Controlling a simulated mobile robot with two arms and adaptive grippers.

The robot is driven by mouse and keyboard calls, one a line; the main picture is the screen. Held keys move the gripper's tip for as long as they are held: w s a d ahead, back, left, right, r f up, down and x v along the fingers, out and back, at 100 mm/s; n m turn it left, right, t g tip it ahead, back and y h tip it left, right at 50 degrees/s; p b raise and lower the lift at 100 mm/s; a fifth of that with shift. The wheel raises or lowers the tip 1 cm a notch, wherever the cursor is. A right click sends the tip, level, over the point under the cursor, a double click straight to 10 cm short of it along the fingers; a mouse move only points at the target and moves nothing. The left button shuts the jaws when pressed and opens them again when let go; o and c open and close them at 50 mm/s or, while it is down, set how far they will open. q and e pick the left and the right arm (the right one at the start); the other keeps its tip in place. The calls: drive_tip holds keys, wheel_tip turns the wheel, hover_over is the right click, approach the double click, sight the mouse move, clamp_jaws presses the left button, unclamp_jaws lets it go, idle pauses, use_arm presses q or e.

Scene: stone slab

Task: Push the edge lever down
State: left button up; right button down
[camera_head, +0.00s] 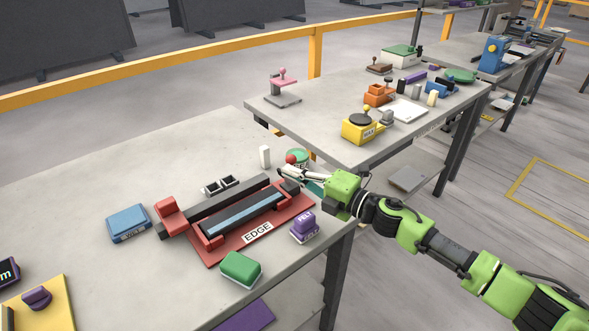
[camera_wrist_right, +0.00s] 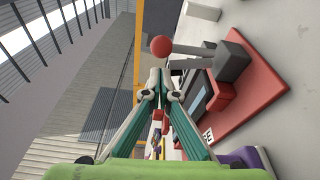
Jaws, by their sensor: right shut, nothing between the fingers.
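The edge device has a red base (camera_head: 225,249) marked EDGE, with a long dark bar and a blue-grey strip. Its lever ends in a red ball knob (camera_head: 291,158) at the device's far right end. The wrist view shows the knob (camera_wrist_right: 161,47) on a grey arm (camera_wrist_right: 200,49), standing out past the red base. My right gripper (camera_head: 285,173) is shut and empty, with its tips close to the knob. In the wrist view its fingertips (camera_wrist_right: 160,78) lie just short of the knob; I cannot tell whether they touch. My left gripper is out of view.
A purple FELT block (camera_head: 304,226) and a green block (camera_head: 240,269) stand near the front edge. A blue box (camera_head: 128,223) is at left. A second table carries a yellow device (camera_head: 361,128).

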drive_tip(key=shift+w+d, duration=0.2)
drive_tip(key=shift+w, duration=0.2)
